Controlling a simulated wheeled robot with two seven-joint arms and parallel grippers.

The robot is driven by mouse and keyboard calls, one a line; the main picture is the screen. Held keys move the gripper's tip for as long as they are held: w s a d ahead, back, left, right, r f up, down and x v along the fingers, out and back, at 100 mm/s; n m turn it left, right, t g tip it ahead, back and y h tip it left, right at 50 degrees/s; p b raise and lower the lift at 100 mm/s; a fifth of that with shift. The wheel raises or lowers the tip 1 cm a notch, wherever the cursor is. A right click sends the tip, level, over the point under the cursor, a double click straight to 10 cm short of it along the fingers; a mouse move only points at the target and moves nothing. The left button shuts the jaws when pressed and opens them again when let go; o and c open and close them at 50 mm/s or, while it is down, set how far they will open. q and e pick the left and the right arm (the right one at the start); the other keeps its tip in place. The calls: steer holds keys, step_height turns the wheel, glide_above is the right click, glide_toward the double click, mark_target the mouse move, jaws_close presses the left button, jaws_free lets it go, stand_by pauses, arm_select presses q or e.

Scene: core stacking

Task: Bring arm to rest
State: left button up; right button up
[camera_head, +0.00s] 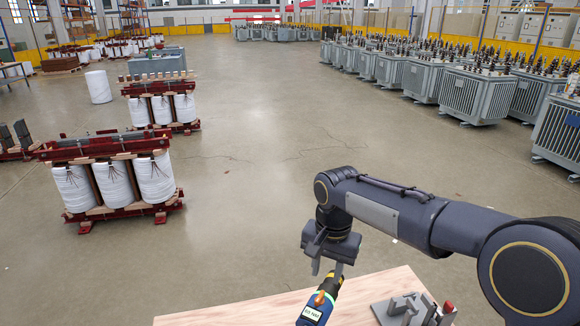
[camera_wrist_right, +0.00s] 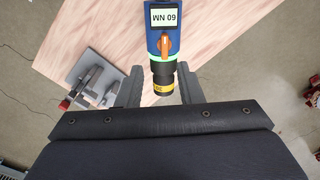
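My right gripper (camera_head: 327,268) is above the wooden table at the lower middle of the head view, its fingers pointing down. In the right wrist view its two fingers (camera_wrist_right: 159,85) stand apart, with a visible gap on each side of the black and yellow nose of a blue power tool (camera_wrist_right: 163,42). The tool has an orange switch and a display reading 60 NM. In the head view the tool (camera_head: 315,308) shows just below the fingers. I cannot tell whether it touches the table. My left arm and gripper are not in view.
The pale wooden table (camera_head: 235,314) carries a grey metal fixture (camera_head: 402,308) right of the tool. Beyond is open concrete floor (camera_head: 270,170). Transformer cores with white coils (camera_head: 115,185) stand at left, and rows of grey transformers (camera_head: 470,95) at right.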

steer(key=s+d+r+n+t+y, duration=0.2)
steer(key=s+d+r+y, duration=0.15)
steer(key=s+d, duration=0.7)
steer(key=s+f+n+t, duration=0.1)
steer(key=s+f+t, duration=0.2)
steer(key=s, duration=1.1)
steer(key=shift+s+a+f+n+t, duration=0.2)
steer(key=shift+f+n+t, duration=0.15)
steer(key=shift+f, duration=0.35)
